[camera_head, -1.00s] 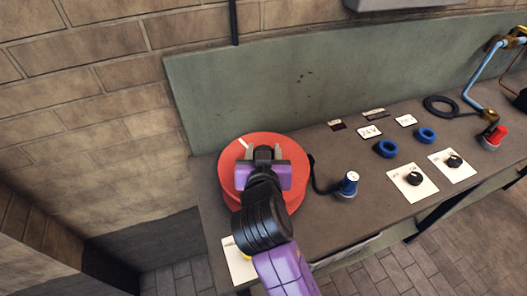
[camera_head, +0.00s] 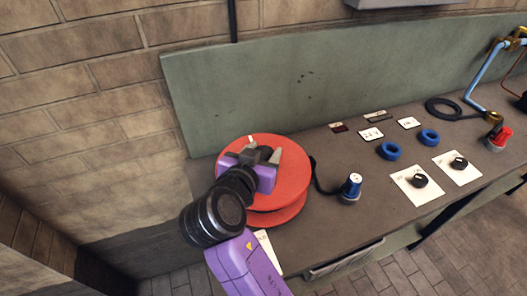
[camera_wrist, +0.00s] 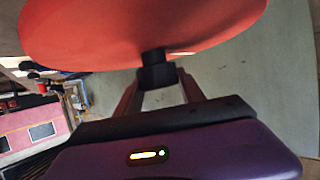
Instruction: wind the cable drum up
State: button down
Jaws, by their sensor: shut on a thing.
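The red cable drum (camera_head: 292,188) lies flat at the left end of the workbench. A black cable (camera_head: 322,184) runs from its right side to a blue and white plug (camera_head: 351,187) standing on the bench. My gripper (camera_head: 262,154) is over the drum's top, tilted, with my wrist to its lower left. In the wrist view my gripper (camera_wrist: 157,88) is shut on a small black knob (camera_wrist: 155,70) at the red drum's face (camera_wrist: 130,35). My gripper hides part of the drum's top in the head view; a small pale mark shows near its upper edge.
The bench (camera_head: 345,218) has blue rings (camera_head: 390,151), dials on white cards (camera_head: 420,181), a black coil (camera_head: 442,108) and a red-topped fitting (camera_head: 499,137) to the right. A green back panel (camera_head: 290,88) stands close behind the drum.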

jog(key=c, duration=0.7)
grip_release()
jog(key=shift+b+v, duration=0.6)
jog(key=shift+v, duration=3.3)
